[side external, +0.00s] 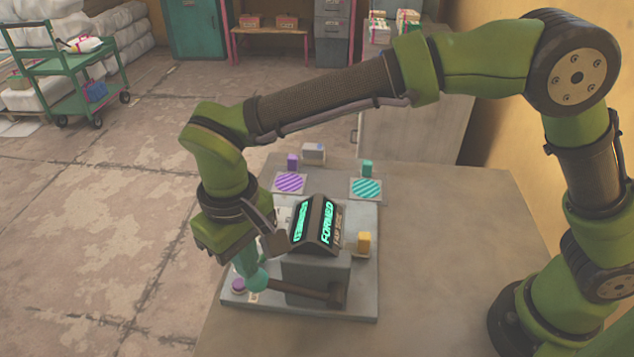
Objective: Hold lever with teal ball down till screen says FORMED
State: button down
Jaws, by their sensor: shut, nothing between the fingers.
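The lever (308,291) is a dark rod that runs from a pivot on the right of the press to a teal ball (258,281) at its left end. It lies low, close to level, just above the grey base plate. My gripper (250,266) is shut, with its fingers pointing down at the teal ball from above. It appears to touch the ball, but the exact contact is hard to make out. The dark two-sided screen (327,222) on top of the press (315,275) shows FORMED in lit teal letters on its right face. Lit text on its left face is too slanted to read.
A purple button (239,286) sits left of the ball. The table's right side (440,250) is clear.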

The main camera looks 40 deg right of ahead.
notch_tip(320, 180, up, 9)
dwell(1.0)
jog(key=shift+s+d+f+n, duration=0.1)
jog(key=shift+d+f+n, duration=0.1)
jog(key=shift+f, duration=0.35)
jog(key=shift+s+d+f+n, duration=0.1)
jog(key=shift+d+f+n, duration=0.1)
jog(key=shift+f, duration=0.3)
jog(key=s+d+r+m+t, duration=0.1)
jog(key=s+d+m+t, duration=0.1)
jog(key=d, duration=0.8)
jog(key=s+d+r+m+t+y, duration=0.1)
jog(key=s+d+m+t, duration=0.1)
jog(key=d, duration=0.9)
jog(key=s+d+r+m+t+y, duration=0.1)
jog(key=s+d+m+t, duration=0.2)
jog(key=d, duration=0.7)
jog(key=shift+s+d+m, duration=0.15)
jog(key=shift+s+m, duration=0.25)
jog(key=shift+s, duration=0.55)
